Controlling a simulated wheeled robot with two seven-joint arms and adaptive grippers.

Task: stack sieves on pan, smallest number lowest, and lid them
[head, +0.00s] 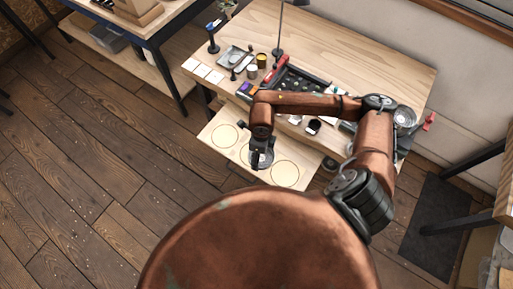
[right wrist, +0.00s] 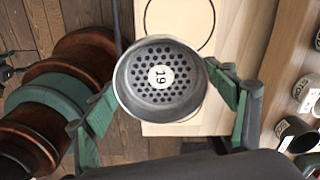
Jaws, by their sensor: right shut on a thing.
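A round grey metal sieve (right wrist: 160,78) with a perforated floor and a white label that appears to read 19 is between the green-padded fingers of my right gripper (right wrist: 163,84). The fingers close on its opposite sides. In the head view my right gripper (head: 260,160) is over the middle of a pale pull-out board (head: 243,120) and largely hides what it holds. The board carries outlined circles, one at the left (head: 225,135) and one at the right (head: 285,173), both empty. I cannot clearly identify the pan, lid or other sieves. My left gripper is not in view.
A wooden workbench (head: 340,50) stands behind the board. A black tray (head: 300,82), a lamp (head: 279,35) and small tins (head: 262,60) stand on it. Dark labelled cups (right wrist: 297,133) show at the right in the wrist view. Open plank floor (head: 110,150) lies left.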

